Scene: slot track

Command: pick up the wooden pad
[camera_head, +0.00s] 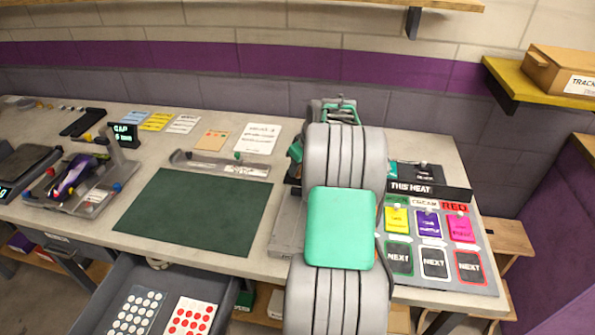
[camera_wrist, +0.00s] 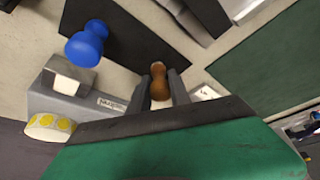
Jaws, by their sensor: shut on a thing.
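The wooden pad (camera_wrist: 159,88), a small brown rounded piece with a narrower waist, shows in the wrist view between the two dark fingers of my gripper (camera_wrist: 159,76). The fingers are closed on its sides. Its lower end is partly hidden by the gripper body. A black mat lies behind it in this view; I cannot tell whether the pad touches it. In the head view my own arm covers the gripper and the pad.
A blue knob-shaped piece (camera_wrist: 87,45) stands near the gripper, beside a grey holder (camera_wrist: 75,100) with a yellow-dotted roll (camera_wrist: 50,127). In the head view, a dark green mat (camera_head: 195,212) lies clear at centre-left, above an open drawer (camera_head: 110,275). A card board (camera_head: 440,248) is at right.

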